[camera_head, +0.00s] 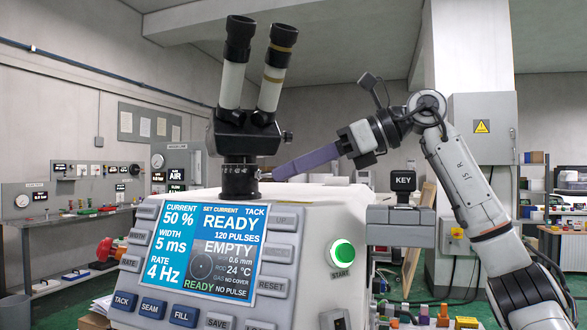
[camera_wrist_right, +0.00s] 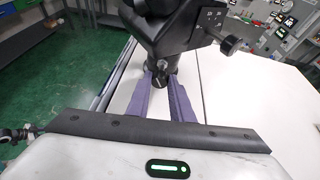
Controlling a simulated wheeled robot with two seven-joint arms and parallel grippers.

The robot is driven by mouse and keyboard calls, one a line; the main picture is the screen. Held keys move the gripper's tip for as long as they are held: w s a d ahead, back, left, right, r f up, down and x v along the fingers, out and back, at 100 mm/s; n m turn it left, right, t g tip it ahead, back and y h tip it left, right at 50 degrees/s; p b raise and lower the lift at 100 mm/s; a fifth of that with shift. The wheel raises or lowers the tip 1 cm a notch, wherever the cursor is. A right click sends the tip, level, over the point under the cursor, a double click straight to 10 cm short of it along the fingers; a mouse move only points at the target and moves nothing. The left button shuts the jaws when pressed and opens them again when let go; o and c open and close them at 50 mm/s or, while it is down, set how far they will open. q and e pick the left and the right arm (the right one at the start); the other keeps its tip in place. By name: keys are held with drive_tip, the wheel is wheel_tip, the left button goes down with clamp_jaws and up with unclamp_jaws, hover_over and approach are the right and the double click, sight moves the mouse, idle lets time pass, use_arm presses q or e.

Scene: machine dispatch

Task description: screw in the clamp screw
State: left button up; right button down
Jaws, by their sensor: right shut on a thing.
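The binocular microscope (camera_head: 238,130) stands upright on top of the white welding machine (camera_head: 330,215). The clamp screw (camera_wrist_right: 161,76) is a small dark knob on the front of the microscope's lower black column. My right gripper (camera_head: 268,176) reaches in from the right, its purple fingers level with the base of that column. In the right wrist view the two fingers (camera_wrist_right: 161,84) close in on either side of the screw and are shut on it. How deep the screw sits in its hole cannot be told. My left gripper is not in view.
The machine's screen (camera_head: 212,250) reads READY and EMPTY. A green START button (camera_head: 342,253) and a KEY block (camera_head: 403,181) are on the right. The machine's white top is otherwise mostly clear.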

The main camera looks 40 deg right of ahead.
drive_tip(key=shift+w+d+m+g+y+p, duration=0.15)
drive_tip(key=shift+m+g+y+p, duration=0.15)
drive_tip(key=shift+m+y+p, duration=0.6)
drive_tip(key=shift+d+f+m+y+p, duration=0.1)
drive_tip(key=shift+m+y+p, duration=0.3)
drive_tip(key=shift+m+p, duration=0.6)
drive_tip(key=c, duration=1.6)
unclamp_jaws()
drive_tip(key=shift+o, duration=0.2)
drive_tip(key=p+v, duration=0.1)
drive_tip(key=v, duration=0.8)
drive_tip(key=shift+s+d+r, duration=0.2)
drive_tip(key=shift+d+r, duration=0.1)
drive_tip(key=shift+s+d, duration=0.2)
drive_tip(key=shift+s, duration=0.05)
